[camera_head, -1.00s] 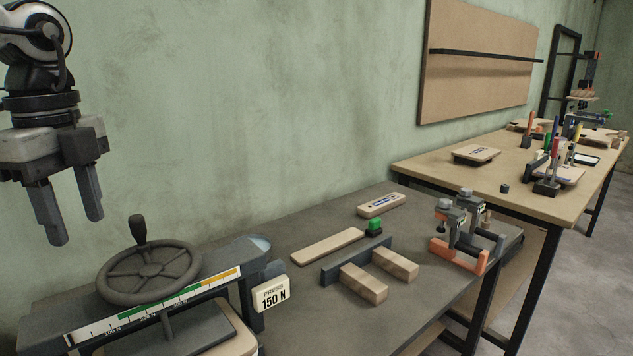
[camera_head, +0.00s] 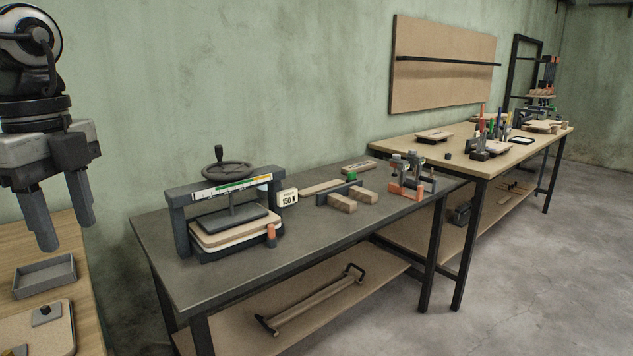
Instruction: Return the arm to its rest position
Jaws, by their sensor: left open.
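My left gripper (camera_head: 62,222) hangs at the left edge of the view, fingers pointing down. Its two fingers are apart with nothing between them. It is in the air, above and behind the wooden table in the picture's lower left, and touches nothing that I can see. My right gripper is not in view. A press (camera_head: 180,218) with a handwheel (camera_head: 222,170) stands on the dark workbench, to the right of my left gripper and apart from it. Wooden boards (camera_head: 237,238) lie in the press under its plate.
The dark workbench (camera_head: 190,284) also bears a "150 N" label (camera_head: 288,198), wooden blocks (camera_head: 342,202) and orange clamps (camera_head: 408,189). A grey tray (camera_head: 44,277) sits on the wooden table at lower left. A further table (camera_head: 470,163) stands at right. The floor (camera_head: 490,315) at lower right is clear.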

